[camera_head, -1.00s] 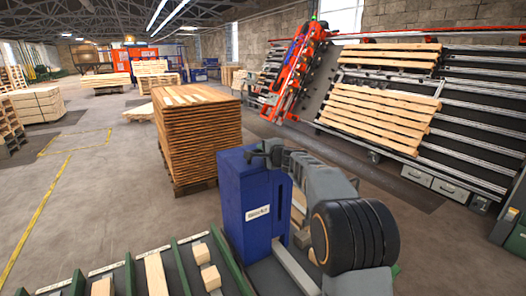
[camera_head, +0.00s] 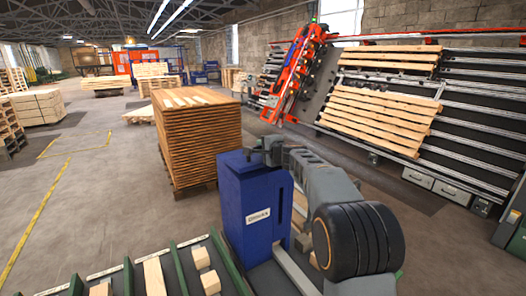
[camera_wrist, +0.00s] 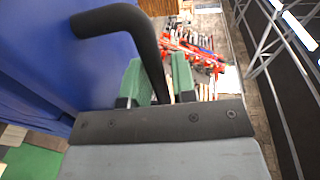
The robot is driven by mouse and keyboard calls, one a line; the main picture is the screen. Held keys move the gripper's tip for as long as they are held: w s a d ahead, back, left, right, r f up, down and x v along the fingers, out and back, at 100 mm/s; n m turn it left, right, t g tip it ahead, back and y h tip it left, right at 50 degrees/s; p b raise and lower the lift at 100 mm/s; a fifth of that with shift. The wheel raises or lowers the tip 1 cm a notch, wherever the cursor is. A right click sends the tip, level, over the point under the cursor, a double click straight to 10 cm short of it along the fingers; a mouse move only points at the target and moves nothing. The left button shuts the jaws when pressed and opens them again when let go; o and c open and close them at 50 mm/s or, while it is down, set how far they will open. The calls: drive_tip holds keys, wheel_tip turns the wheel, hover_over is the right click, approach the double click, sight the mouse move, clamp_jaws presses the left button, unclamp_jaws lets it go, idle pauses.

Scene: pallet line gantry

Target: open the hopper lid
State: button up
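The hopper is a blue box (camera_head: 252,205) with a white label, standing front centre in the head view. Its blue side also fills the left of the wrist view (camera_wrist: 40,60). A bent black bar handle (camera_wrist: 115,18) runs along the blue side and turns down in the wrist view. My gripper (camera_wrist: 160,82) has two green fingers, one on each side of the bar with little gap. It looks shut on the handle; the actual contact is partly hidden. In the head view my arm covers the box's right side, and the fingertips near the top (camera_head: 268,150) are unclear. The lid looks down.
A tall stack of boards (camera_head: 198,135) stands behind the box. A green-framed conveyor (camera_head: 130,275) with wood blocks lies front left. A sloped rack with pallets (camera_head: 375,115) and a red machine (camera_head: 295,75) are at the back right. The floor at left is open.

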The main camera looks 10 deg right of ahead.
drive_tip(key=shift+o, duration=1.4)
drive_tip(key=shift+a+f, duration=0.1)
drive_tip(key=shift+f, duration=0.05)
drive_tip(key=shift+f, duration=0.1)
drive_tip(key=shift+s+b, duration=0.2)
drive_tip(key=shift+b, duration=0.1)
drive_tip(key=b+v, duration=0.4)
drive_tip(key=v, duration=0.9)
drive_tip(key=shift+s+d, duration=0.25)
drive_tip(key=shift+a, duration=0.1)
